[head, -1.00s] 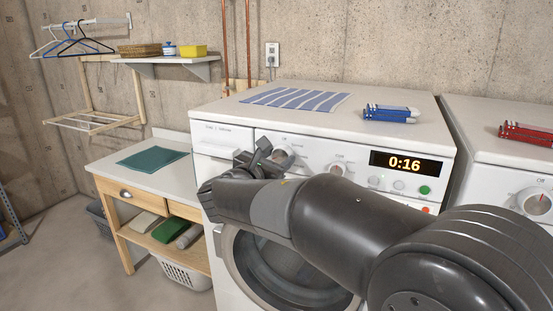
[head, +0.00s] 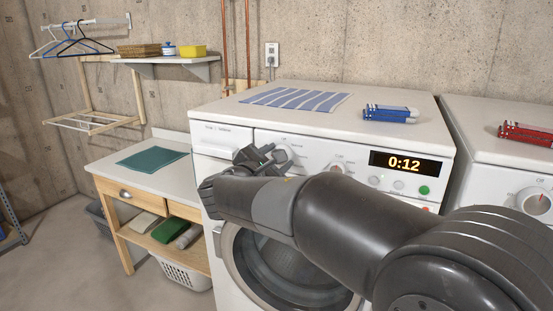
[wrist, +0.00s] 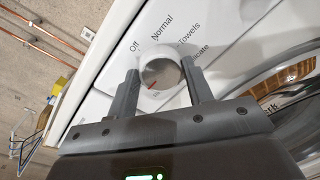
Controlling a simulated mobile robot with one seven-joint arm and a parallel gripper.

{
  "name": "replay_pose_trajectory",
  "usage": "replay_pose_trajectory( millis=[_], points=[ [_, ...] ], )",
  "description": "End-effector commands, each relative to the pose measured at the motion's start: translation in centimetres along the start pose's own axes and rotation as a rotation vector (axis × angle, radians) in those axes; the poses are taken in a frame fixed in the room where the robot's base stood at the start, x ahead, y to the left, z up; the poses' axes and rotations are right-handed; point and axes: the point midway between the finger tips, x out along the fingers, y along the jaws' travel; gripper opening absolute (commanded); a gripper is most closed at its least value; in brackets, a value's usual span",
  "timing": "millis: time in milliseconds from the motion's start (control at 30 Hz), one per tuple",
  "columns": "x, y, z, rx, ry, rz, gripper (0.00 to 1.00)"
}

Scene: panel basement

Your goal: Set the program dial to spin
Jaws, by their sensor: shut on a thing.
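The white washing machine (head: 215,108) has a round program dial (head: 285,155) on its front panel. In the wrist view the dial (wrist: 162,73) sits between my gripper's (wrist: 161,82) two fingers, which are shut on it from both sides. The labels Off, Normal, Towels and part of Delicate show around its far side. A red mark on the dial points down and slightly left, toward my gripper's body; the small label there is too unclear to read. In the head view my gripper (head: 268,158) partly covers the dial. The display (head: 409,162) reads 0:12.
A second knob (head: 336,168) and a green button (head: 424,190) lie right of the dial. A striped cloth (head: 294,99) and a blue bundle (head: 390,113) lie on top. A second machine (head: 500,180) stands right, a wooden counter (head: 150,178) left.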

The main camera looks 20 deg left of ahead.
Motion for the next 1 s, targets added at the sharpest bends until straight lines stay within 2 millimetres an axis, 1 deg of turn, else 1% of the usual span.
replay_pose_trajectory(
  millis=[200,233,467,500,767,867,1000],
  points=[
    [0.0,-0.1,-0.1,0.001,0.001,-0.002,0.24],
    [0.0,-0.1,-0.1,0.000,0.001,-0.002,0.48],
    [0.0,0.0,0.0,-0.001,0.001,-0.001,0.67],
    [0.0,0.0,0.0,-0.001,0.000,-0.001,0.69],
    [-0.2,0.0,0.0,-0.001,0.001,0.000,0.69],
    [-1.2,0.1,0.0,0.000,0.002,0.001,0.69],
    [-3.9,0.1,0.0,0.000,0.002,0.002,0.69]
  ],
)
